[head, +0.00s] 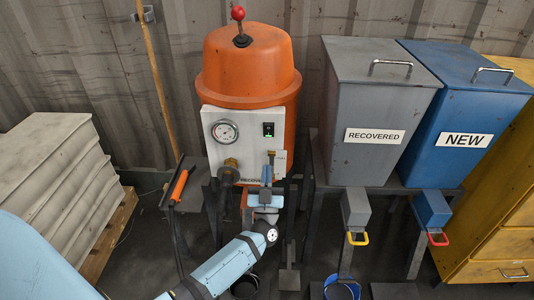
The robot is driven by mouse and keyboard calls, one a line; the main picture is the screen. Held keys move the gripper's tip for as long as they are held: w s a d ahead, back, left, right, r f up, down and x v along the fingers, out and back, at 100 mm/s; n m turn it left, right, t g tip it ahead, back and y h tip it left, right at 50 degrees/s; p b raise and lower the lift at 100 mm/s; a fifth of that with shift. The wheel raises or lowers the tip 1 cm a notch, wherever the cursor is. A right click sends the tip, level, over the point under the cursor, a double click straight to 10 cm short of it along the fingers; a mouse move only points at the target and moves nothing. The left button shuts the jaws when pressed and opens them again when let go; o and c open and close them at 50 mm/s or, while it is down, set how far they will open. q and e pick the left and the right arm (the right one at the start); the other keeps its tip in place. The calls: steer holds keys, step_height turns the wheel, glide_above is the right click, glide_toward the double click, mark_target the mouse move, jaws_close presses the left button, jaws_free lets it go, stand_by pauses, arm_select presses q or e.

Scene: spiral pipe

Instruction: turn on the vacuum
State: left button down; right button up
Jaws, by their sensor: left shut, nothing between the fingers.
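The vacuum is an orange drum (245,60) with a red-knobbed lever (239,14) on top. A white panel (245,150) on its front carries a round gauge (225,131) and a small black switch (268,129) with a green mark. I cannot tell the switch's position. My left gripper (271,156) is shut and empty, pointing up in front of the panel just below the switch. It looks apart from the switch, but the depth gap is hard to judge. It hides part of the panel's lower right and its lettering. My right gripper is not in view.
A brass fitting (230,165) sticks out low on the panel. To the right stand a grey RECOVERED bin (375,90), a blue NEW bin (470,90) and a yellow cabinet (505,225). Grey stacked blocks (55,170) stand on the left. An orange-handled tool (180,185) is beside the drum.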

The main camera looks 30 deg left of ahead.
arm_select(q)
steer(key=v, duration=0.4)
steer(key=shift+f, duration=0.65)
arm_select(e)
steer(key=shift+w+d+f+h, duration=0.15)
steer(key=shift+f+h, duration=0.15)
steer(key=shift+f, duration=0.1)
